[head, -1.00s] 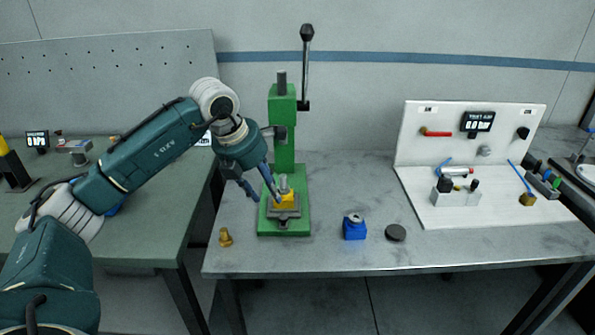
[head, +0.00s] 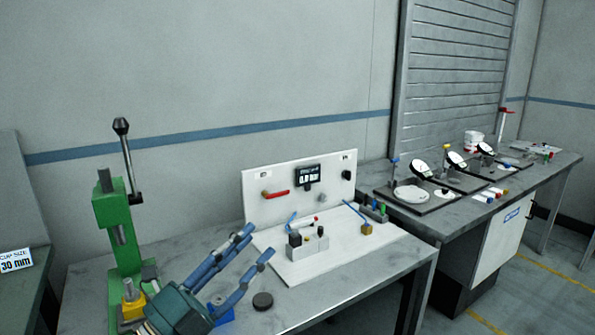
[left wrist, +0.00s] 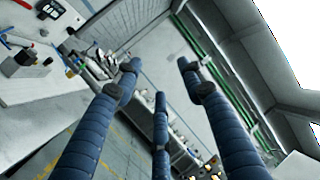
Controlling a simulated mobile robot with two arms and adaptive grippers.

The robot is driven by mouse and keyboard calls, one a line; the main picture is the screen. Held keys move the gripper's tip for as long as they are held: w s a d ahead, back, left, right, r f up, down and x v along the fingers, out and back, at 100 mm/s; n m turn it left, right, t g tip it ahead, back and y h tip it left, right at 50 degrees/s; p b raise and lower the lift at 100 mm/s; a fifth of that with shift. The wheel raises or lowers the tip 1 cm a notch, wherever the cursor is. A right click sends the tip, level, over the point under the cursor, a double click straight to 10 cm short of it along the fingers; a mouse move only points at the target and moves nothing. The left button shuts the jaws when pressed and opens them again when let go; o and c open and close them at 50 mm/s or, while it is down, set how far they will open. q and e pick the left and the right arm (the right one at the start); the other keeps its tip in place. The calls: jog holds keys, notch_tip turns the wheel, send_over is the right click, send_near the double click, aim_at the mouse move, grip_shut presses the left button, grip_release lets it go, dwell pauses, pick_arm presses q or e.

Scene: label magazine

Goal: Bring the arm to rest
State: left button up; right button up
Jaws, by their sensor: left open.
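My left gripper (head: 257,242) is open and empty, raised in front of the near table, with its blue fingers pointing up and to the right. It lies to the right of the green press and appears in front of the white panel's left edge. In the left wrist view, the three spread fingers (left wrist: 160,72) hold nothing between them. Only the hand and fingers of my left arm show in the head view. My right gripper is in neither view.
The green press (head: 118,230) holds a yellow part (head: 133,306). The white panel (head: 335,180) stands behind; a second table (head: 440,218) with dial devices is right.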

pick_arm(q)
jog(key=a+f+n+t+y, duration=0.2)
jog(key=a+f+n+y, duration=1.2)
jog(key=n, duration=0.4)
jog(key=s+a+f+n+g+y, duration=0.25)
jog(key=s+f+n+g, duration=0.2)
jog(key=f, duration=0.55)
jog(key=s+d+f+n+g+h, duration=0.1)
jog(key=s+d+f+g, duration=0.3)
jog(key=s+f, duration=0.6)
jog(key=s+d+f+n+g+h, duration=0.15)
jog(key=s+f+g, duration=0.55)
jog(key=s, duration=0.8)
notch_tip(320, 180, down, 28)
jog(key=s, duration=0.2)
jog(key=s+a+f+g, duration=0.1)
jog(key=s+a+f, duration=0.1)
jog(key=s+f, duration=0.5)
jog(key=s+a+f+g+y, duration=0.1)
jog(key=s+f, duration=0.6)
jog(key=s, duration=0.2)
jog(key=shift+s+a, duration=0.35)
